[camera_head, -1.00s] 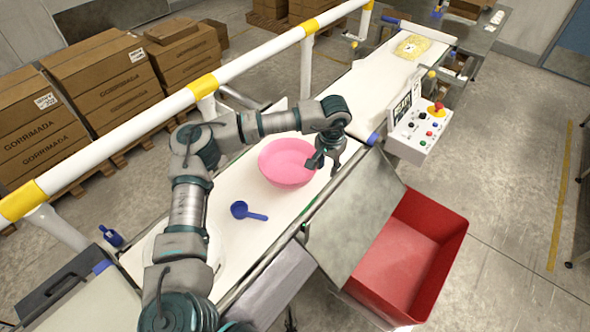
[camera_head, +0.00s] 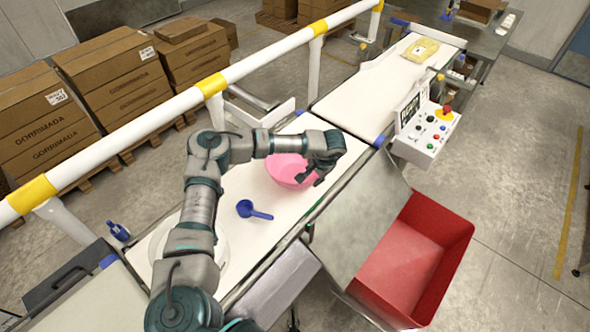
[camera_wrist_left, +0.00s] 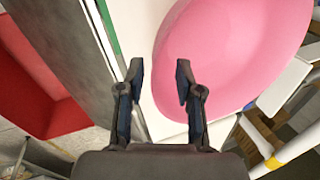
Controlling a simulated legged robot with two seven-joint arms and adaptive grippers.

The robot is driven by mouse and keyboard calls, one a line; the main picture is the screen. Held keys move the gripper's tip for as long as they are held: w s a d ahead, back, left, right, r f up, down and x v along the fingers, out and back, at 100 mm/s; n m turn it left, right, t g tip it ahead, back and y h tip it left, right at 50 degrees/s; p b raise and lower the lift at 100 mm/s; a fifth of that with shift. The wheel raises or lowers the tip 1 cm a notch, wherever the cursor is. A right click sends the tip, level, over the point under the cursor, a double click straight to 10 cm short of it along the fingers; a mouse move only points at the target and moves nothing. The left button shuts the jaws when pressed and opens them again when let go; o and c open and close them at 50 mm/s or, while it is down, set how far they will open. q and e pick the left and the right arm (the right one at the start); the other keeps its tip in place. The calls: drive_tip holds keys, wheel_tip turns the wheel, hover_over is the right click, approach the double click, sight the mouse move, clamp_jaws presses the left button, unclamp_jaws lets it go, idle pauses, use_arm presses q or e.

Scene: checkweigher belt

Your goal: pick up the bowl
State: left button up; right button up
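The pink bowl (camera_head: 283,170) stands on the white belt (camera_head: 318,140), partly hidden by my left arm and gripper in the head view. My left gripper (camera_head: 311,179) is at the bowl's right side, by its rim. In the left wrist view the gripper (camera_wrist_left: 160,82) is open, with its two fingers apart. The bowl (camera_wrist_left: 235,50) fills the upper right there, and its edge shows between the fingertips. I cannot tell whether a finger touches it. My right gripper is not in view.
A blue scoop (camera_head: 254,210) lies on the belt nearer than the bowl. A red bin (camera_head: 445,255) and a sloping metal chute (camera_head: 358,222) are to the right. A control box (camera_head: 427,132) stands beyond them. A white and yellow rail (camera_head: 265,62) runs along the left.

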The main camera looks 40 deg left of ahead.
sight(311, 183)
use_arm(q)
drive_tip(key=x, duration=0.4)
drive_tip(key=shift+d, duration=0.3)
drive_tip(key=shift+a+f, duration=0.1)
drive_tip(key=shift+f, duration=0.2)
drive_tip(key=shift+a+f, duration=0.1)
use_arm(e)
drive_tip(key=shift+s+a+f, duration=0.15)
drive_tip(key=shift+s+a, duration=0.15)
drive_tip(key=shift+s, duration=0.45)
use_arm(q)
drive_tip(key=shift+c, duration=0.2)
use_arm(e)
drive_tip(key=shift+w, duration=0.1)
